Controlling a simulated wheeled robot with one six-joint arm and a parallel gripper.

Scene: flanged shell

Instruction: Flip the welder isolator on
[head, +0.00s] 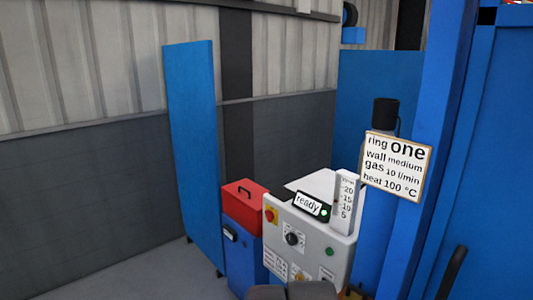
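The welder (318,250) is a light grey cabinet at lower centre. Dark grey parts at the bottom edge, in front of the cabinet, seem to be my arm. I cannot make out my gripper's fingers.
A red toolbox (245,193) sits on a blue cabinet (244,250) left of the welder. A tall blue panel (194,150) stands behind it. A settings sign (396,165) and a blue post (432,130) are at right. Floor at lower left is clear.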

